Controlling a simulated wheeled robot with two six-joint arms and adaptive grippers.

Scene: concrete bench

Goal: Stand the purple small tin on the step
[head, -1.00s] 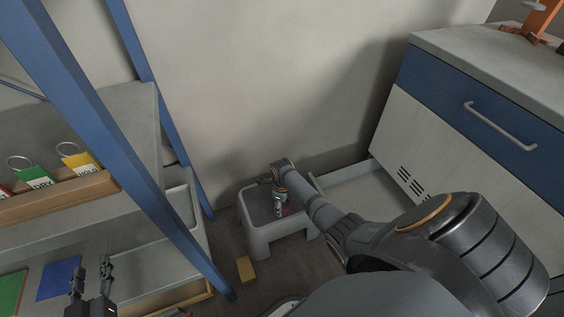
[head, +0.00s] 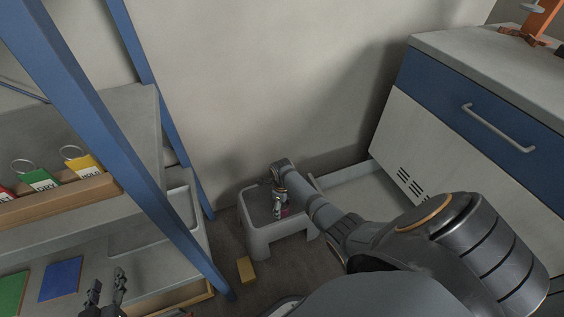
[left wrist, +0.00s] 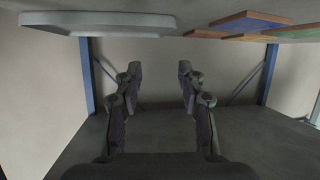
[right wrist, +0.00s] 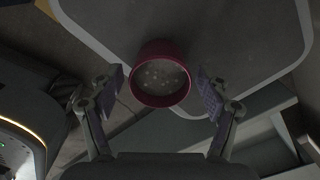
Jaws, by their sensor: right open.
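The purple small tin (right wrist: 160,77) is upright on the grey step (right wrist: 215,40), its round end facing the right wrist camera, with pale specks inside the rim. In the head view the tin (head: 286,211) is a small patch of purple, mostly hidden by my right gripper (head: 279,207), on top of the step (head: 259,236). In the right wrist view my right gripper (right wrist: 165,84) is open, one finger on each side of the tin, with gaps showing. My left gripper (head: 107,283) is open and empty by the shelf; it also shows in the left wrist view (left wrist: 159,70).
A blue-framed shelf (head: 150,180) with tags in a wooden holder (head: 70,196) stands at the left. A yellow block (head: 246,270) lies on the floor by the step. A cabinet with a blue drawer (head: 480,105) stands at the right.

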